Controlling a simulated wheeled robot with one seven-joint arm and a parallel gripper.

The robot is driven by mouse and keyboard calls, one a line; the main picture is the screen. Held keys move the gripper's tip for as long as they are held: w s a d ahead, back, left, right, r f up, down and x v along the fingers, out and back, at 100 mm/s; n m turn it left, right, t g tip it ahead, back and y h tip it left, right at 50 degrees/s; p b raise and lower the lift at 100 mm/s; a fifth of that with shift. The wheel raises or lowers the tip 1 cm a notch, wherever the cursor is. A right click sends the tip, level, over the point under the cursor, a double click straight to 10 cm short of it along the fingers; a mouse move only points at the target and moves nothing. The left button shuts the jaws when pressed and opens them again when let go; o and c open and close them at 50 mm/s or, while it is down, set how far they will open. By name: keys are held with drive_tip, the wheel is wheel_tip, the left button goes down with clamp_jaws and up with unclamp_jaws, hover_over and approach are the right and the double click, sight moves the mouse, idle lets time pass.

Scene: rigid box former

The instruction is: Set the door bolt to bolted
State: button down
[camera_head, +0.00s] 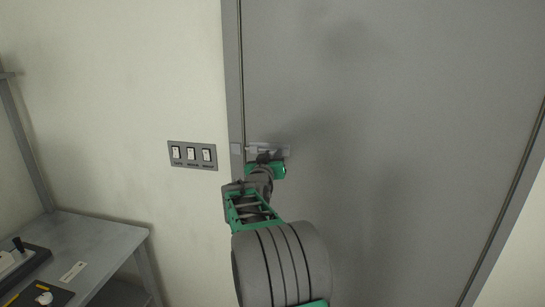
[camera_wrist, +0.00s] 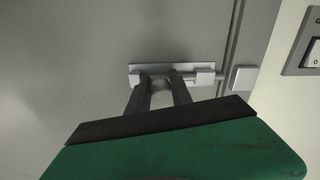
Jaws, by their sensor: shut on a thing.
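The door bolt (camera_head: 282,152) is a pale grey slide bolt on a grey door (camera_head: 390,120), near its left edge in the head view. In the wrist view its back plate (camera_wrist: 195,68) lies across the door, with a guide block (camera_wrist: 205,77) toward the keeper (camera_wrist: 243,78). The keeper, a small pale block on the frame, also shows in the head view (camera_head: 236,149). My gripper (camera_wrist: 160,82) is shut on the bolt's knob (camera_wrist: 160,88), one finger on each side; my gripper (camera_head: 263,158) hides part of the bolt in the head view. I cannot tell whether the rod's tip sits inside the keeper.
A panel of three switches (camera_head: 192,155) is on the wall left of the door frame; part of it shows in the wrist view (camera_wrist: 311,52). A grey table (camera_head: 105,238) with small devices stands at the lower left. The door face right of my arm is clear.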

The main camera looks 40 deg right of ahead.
idle(0.8)
drive_tip(key=w+a+b, duration=0.2)
drive_tip(key=shift+w+b, duration=0.2)
drive_tip(key=shift+b, duration=0.1)
drive_tip(key=c, duration=1.2)
unclamp_jaws()
drive_tip(key=shift+w, duration=0.1)
drive_tip(key=shift+o, duration=0.3)
drive_tip(key=b+v, duration=0.3)
drive_tip(key=v, duration=0.5)
